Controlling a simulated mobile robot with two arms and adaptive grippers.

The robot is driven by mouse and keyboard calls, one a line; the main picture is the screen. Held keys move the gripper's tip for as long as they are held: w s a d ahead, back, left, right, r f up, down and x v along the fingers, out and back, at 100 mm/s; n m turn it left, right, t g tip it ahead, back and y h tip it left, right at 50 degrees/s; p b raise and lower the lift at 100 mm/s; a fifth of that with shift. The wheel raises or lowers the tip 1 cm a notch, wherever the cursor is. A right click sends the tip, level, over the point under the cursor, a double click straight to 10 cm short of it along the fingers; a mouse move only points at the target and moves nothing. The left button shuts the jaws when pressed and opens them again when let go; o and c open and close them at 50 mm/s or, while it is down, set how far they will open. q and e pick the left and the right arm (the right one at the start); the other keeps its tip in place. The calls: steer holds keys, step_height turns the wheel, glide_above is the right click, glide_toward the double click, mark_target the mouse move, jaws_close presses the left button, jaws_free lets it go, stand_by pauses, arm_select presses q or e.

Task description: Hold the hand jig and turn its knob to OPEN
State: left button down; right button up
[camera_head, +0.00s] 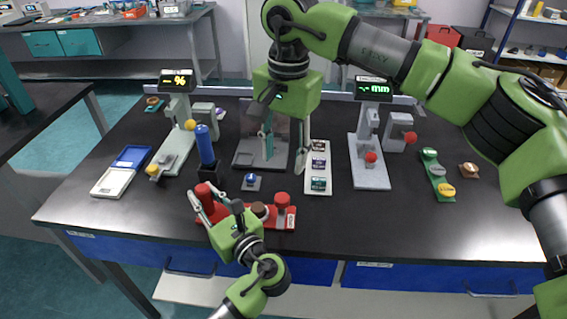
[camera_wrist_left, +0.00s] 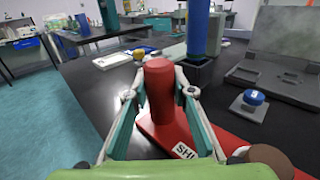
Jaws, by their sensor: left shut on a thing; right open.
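The hand jig has a red base (camera_head: 240,223) at the table's front, with an upright red grip post (camera_head: 204,195) at its left end. Brown and red round parts stand further right on it. A brown round top (camera_wrist_left: 248,165) also shows in the left wrist view, near a white label reading "SH", partly cut off. I cannot tell the knob's setting. My left gripper (camera_wrist_left: 158,95) is shut on the red post, one finger on each side. My right gripper (camera_head: 285,155) points down, open and empty, above and behind the jig, apart from it.
A blue cylinder (camera_head: 205,145) stands on a black block just behind the post. A small blue button (camera_head: 250,179) and a grey plate stand behind the jig. A blue-and-white tray (camera_head: 122,170) lies left. Gauges with displays stand at both sides. The front right of the table is clear.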

stand_by(0.3)
arm_select(q)
steer(key=c, duration=1.6)
jaws_free()
steer(key=shift+c, duration=0.2)
